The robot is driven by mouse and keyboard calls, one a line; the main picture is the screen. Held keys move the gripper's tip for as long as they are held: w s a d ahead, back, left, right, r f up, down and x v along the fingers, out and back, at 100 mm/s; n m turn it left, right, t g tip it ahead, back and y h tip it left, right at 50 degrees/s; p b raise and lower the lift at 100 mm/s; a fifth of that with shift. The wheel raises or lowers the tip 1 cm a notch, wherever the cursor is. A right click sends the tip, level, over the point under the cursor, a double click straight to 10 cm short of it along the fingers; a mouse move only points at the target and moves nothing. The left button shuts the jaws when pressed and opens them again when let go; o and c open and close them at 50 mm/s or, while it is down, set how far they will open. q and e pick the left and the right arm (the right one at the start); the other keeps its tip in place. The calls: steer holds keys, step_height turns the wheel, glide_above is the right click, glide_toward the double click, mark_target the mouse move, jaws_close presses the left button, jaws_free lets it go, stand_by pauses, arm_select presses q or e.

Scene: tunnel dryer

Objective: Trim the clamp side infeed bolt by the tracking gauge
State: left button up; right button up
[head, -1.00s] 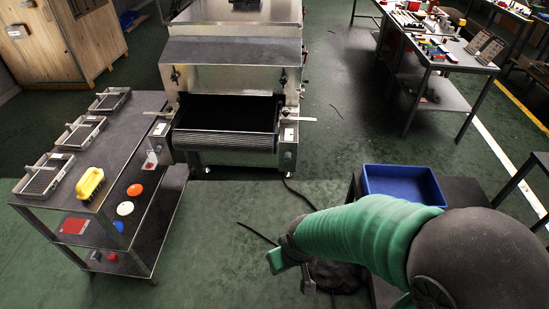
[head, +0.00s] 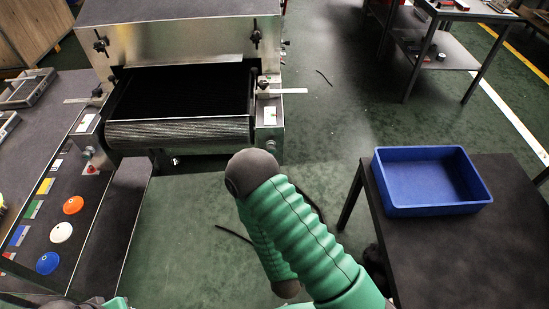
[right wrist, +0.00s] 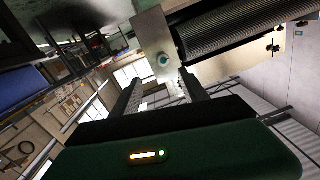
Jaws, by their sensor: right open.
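The tunnel dryer's infeed roller (head: 180,132) runs across the machine front in the head view. Metal end blocks stand at its left (head: 88,125) and right (head: 270,116), each with a pale strip gauge, left (head: 80,100) and right (head: 290,91). Which end is the clamp side, I cannot tell. In the right wrist view a round teal-centred bolt head (right wrist: 164,60) sits on a metal end block (right wrist: 153,36) beside the roller. My right gripper (right wrist: 160,92) is open and empty, its fingers directed towards this bolt without visible contact. In the head view my arm hides that gripper. My left gripper is out of view.
A blue bin (head: 430,185) stands on a dark table at right. At left, a grey cart (head: 45,140) carries orange, white and blue discs, coloured cards and a metal tray (head: 28,88). A cable lies on the green floor. Open floor separates dryer and bin table.

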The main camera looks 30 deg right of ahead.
steer(key=b+x, duration=1.1)
steer(key=x, duration=0.4)
steer(key=shift+w+r+b, duration=0.3)
steer(key=shift+b, duration=0.05)
steer(key=shift+a+r, duration=0.1)
steer(key=shift+a, duration=0.1)
steer(key=shift+c, duration=1.9)
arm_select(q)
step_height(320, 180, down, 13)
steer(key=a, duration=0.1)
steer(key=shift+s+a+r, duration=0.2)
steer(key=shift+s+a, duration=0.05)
arm_select(e)
steer(key=shift+d, duration=0.1)
jaws_close()
